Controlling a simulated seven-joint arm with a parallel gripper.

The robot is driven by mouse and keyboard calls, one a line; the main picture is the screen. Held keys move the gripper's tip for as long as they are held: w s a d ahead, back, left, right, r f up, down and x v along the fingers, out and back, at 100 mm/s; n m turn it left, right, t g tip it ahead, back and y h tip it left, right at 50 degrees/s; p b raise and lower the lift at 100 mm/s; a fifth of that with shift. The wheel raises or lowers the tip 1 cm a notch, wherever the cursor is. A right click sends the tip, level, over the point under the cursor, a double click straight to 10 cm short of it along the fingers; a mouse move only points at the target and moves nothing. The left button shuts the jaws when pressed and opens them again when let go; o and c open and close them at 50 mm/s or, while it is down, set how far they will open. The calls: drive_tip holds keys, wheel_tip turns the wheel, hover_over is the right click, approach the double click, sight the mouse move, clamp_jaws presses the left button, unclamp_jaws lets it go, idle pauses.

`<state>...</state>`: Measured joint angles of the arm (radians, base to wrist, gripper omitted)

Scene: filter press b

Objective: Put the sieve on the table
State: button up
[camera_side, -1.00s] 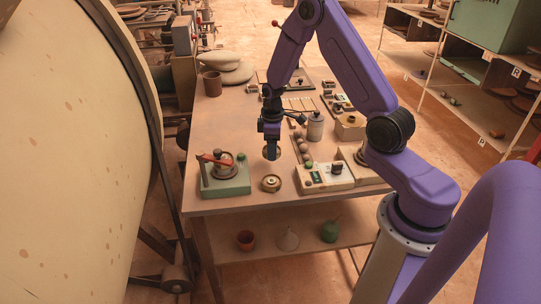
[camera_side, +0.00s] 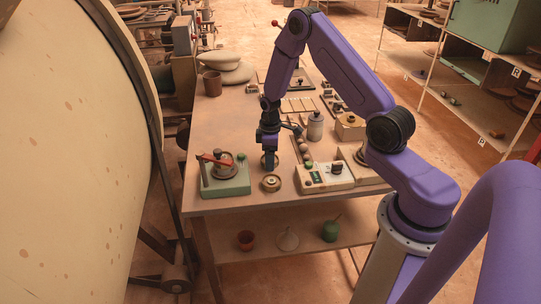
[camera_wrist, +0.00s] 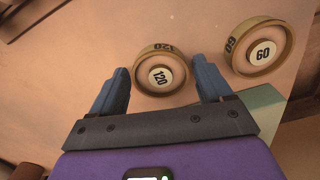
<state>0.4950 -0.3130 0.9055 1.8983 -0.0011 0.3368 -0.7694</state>
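A shallow round sieve marked 120 (camera_wrist: 160,72) lies between and just beyond the fingers of my gripper (camera_wrist: 163,82) in the wrist view. A gap shows on each side, so my gripper is open around it, not closed on it. A second round sieve, marked 60 (camera_wrist: 262,50), lies flat to the right in the wrist view.
A green-based press with a red handle (camera_side: 225,181) stands close left on the table (camera_side: 225,130). The table's left-middle area is clear.

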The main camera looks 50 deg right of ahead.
drive_tip(key=shift+o, duration=0.3)
wheel_tip(320, 180, up, 12)
drive_tip(key=s+a+r+n, duration=0.1)
drive_tip(key=s+a+r, duration=0.35)
drive_tip(key=a, duration=0.45)
drive_tip(key=s+a+r+n, duration=0.2)
drive_tip(key=s+a+r, duration=0.2)
drive_tip(key=s+a, duration=0.4)
drive_tip(key=s+a+r+n, duration=0.1)
drive_tip(key=s+r+n, duration=0.1)
drive_tip(key=s, duration=1.6)
drive_tip(key=shift+s+r+n, duration=0.2)
drive_tip(key=shift+r+n, duration=0.2)
drive_tip(key=shift+r, duration=0.15)
drive_tip(key=shift+a, duration=0.1)
